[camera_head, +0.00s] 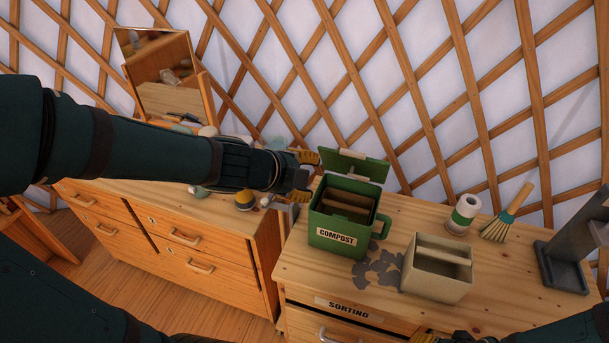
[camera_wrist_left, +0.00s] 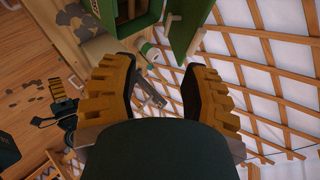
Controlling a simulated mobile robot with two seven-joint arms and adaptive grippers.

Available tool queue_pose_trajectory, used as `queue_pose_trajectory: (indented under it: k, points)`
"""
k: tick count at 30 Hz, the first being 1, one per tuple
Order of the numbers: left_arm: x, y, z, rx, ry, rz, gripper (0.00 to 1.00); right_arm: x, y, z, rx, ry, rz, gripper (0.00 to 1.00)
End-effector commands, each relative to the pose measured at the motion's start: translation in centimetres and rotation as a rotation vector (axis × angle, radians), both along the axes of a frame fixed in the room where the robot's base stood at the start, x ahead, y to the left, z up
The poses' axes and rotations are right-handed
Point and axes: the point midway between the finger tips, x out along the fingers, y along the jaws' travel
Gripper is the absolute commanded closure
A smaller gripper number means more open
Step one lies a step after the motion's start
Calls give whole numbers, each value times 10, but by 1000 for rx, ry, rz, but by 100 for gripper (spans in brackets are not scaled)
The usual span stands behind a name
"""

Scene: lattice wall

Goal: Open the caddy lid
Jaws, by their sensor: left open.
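The green caddy (camera_head: 338,240), labelled COMPOST, stands upright on the wooden counter with its mouth uncovered and brown slats inside. Its green lid (camera_head: 357,166) is raised at the back edge, tilted up and away from the opening. In the left wrist view the caddy (camera_wrist_left: 128,18) is at the top, with the lid (camera_wrist_left: 187,28) beside it. My left gripper (camera_head: 306,176) is open and empty, just left of the lid and above the caddy's left rim; I see no contact. My right gripper (camera_wrist_left: 61,95) shows small in the left wrist view; its jaw state is unclear.
A beige divided box (camera_head: 437,270) stands right of the caddy, with grey flat pieces (camera_head: 378,268) between them. A paper roll (camera_head: 463,214), a brush (camera_head: 507,212) and a dark grey stand (camera_head: 562,265) are further right. A mirror (camera_head: 163,70) stands on the left dresser. The lattice wall is behind.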

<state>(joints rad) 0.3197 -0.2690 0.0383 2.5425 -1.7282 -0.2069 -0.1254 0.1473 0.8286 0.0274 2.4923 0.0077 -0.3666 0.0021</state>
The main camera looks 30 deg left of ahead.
Motion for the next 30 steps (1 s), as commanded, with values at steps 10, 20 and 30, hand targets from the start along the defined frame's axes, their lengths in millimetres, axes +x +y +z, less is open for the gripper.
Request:
queue_pose_trajectory:
  k: [10, 20, 30]
  points:
    - [-2, 0, 0, -1, 0, 0, 59, 0, 0, 0, 0, 0, 0, 53]
    - [1, -23, -59, -50, -134, -287, 100, -5, 2, -52, 0, 11, 10, 53]
    - [8, -11, -95, 12, -767, -496, 100, -14, 5, -131, 0, 33, 30, 53]
